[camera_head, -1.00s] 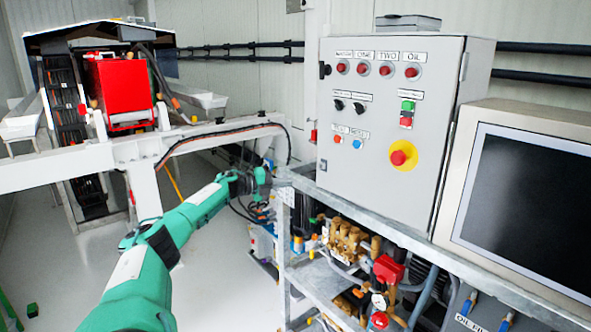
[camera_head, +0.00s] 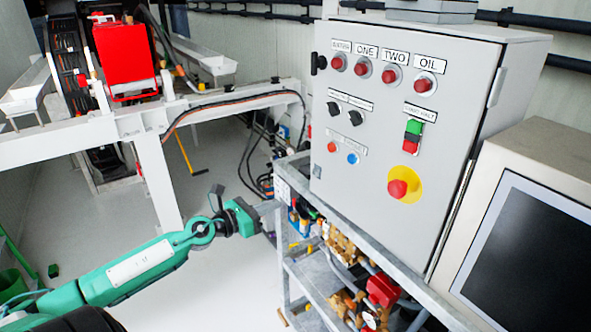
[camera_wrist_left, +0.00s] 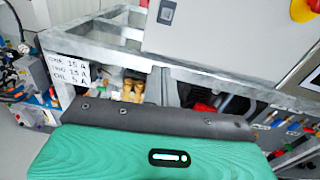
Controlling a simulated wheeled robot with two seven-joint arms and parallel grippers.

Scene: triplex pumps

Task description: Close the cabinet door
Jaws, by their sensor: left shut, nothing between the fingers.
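The grey control cabinet's door (camera_head: 385,130) carries red, black, green and blue controls and a yellow-ringed red button. It looks flush with the cabinet body, but I cannot tell if it is fully shut. A black latch (camera_head: 318,63) sits on its left edge. In the left wrist view, the door's lower corner (camera_wrist_left: 200,30) shows at the top. My left gripper (camera_head: 266,208) is shut and empty, left of and below the door, by the corner of the metal frame and apart from the door. In the left wrist view my green hand hides the lower middle. My right gripper is not in view.
A metal frame (camera_head: 345,228) with brass and red pump parts carries the cabinet. A monitor (camera_head: 530,240) stands close on the right. A white beam (camera_head: 70,142) with cables crosses on the left. The floor at lower left is mostly clear.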

